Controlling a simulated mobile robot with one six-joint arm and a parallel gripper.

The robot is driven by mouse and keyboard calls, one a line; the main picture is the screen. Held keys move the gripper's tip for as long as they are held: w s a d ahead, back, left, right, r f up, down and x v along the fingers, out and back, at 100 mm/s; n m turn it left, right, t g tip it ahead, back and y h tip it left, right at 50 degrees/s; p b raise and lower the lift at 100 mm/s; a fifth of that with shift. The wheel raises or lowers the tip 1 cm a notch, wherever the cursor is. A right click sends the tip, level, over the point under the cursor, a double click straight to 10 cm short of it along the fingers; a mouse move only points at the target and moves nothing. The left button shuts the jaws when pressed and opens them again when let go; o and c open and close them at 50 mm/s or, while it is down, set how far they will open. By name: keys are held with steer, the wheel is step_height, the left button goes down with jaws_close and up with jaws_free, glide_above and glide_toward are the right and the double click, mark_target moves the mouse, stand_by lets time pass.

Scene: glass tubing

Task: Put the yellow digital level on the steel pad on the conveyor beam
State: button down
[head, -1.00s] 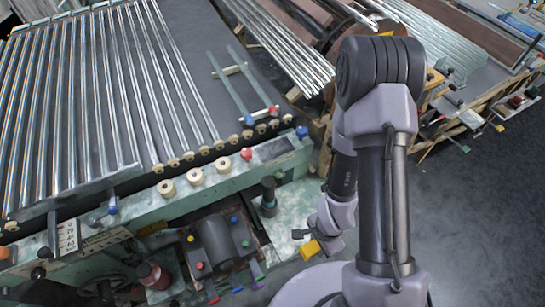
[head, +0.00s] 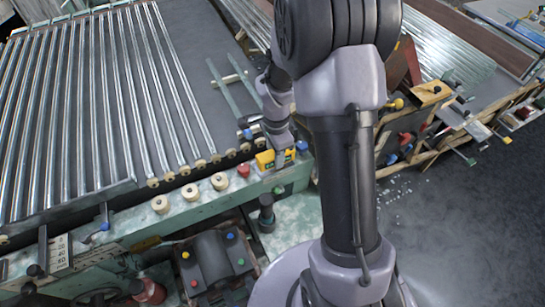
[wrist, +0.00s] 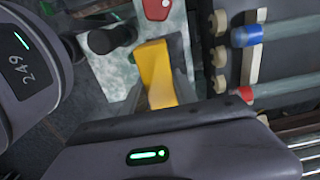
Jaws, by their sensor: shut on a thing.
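The yellow digital level (head: 264,160) is held in my gripper (head: 279,157), which is shut on it, at the right end of the green conveyor beam (head: 205,205). In the wrist view the level (wrist: 154,72) stands out as a yellow block between the fingers, with the pale green beam behind it. The level is at or just above the beam's top; I cannot tell whether it touches. I cannot make out the steel pad; my gripper and the level may be hiding it.
A red button (head: 243,170) and several cream knobs (head: 190,192) stand on the beam left of the level. A dark cylinder (head: 266,212) stands below the beam. Glass tubes (head: 120,95) lie on the conveyor behind. A blue-ended rod (wrist: 250,36) lies near in the wrist view.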

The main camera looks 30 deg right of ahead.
steer(key=shift+w+d, duration=0.25)
steer(key=shift+w, duration=0.75)
step_height(320, 180, down, 4)
steer(key=shift+r+b, duration=0.2)
steer(key=shift+b, duration=0.4)
steer(key=shift+f, duration=0.2)
steer(key=c, duration=1)
jaws_free()
steer(key=shift+o, duration=0.2)
steer(key=shift+s, duration=0.1)
steer(key=shift+r, duration=0.1)
